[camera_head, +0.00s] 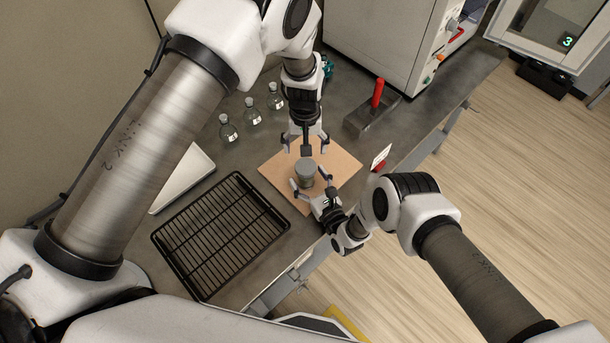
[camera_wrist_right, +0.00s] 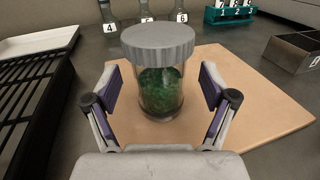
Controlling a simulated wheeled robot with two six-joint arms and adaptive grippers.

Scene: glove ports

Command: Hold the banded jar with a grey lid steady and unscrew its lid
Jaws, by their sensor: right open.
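The jar (camera_head: 306,181) stands upright on a tan board; the right wrist view shows its ridged grey lid (camera_wrist_right: 158,42) on top and green contents in the clear glass body (camera_wrist_right: 160,92). A band cannot be made out clearly. My right gripper (camera_head: 308,180) is open, low on the near side, with its purple-padded fingers to either side of the jar and gaps visible in the right wrist view (camera_wrist_right: 158,88). My left gripper (camera_head: 306,149) points down just behind the jar in the head view, fingers spread, apart from the lid.
A black wire rack (camera_head: 221,236) and a white tray (camera_head: 184,178) lie to the left. Several numbered flasks (camera_head: 252,113) stand behind. A grey metal box (camera_head: 362,120) and a red-handled item (camera_head: 377,94) are at the back right. The tan board (camera_head: 343,168) is otherwise clear.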

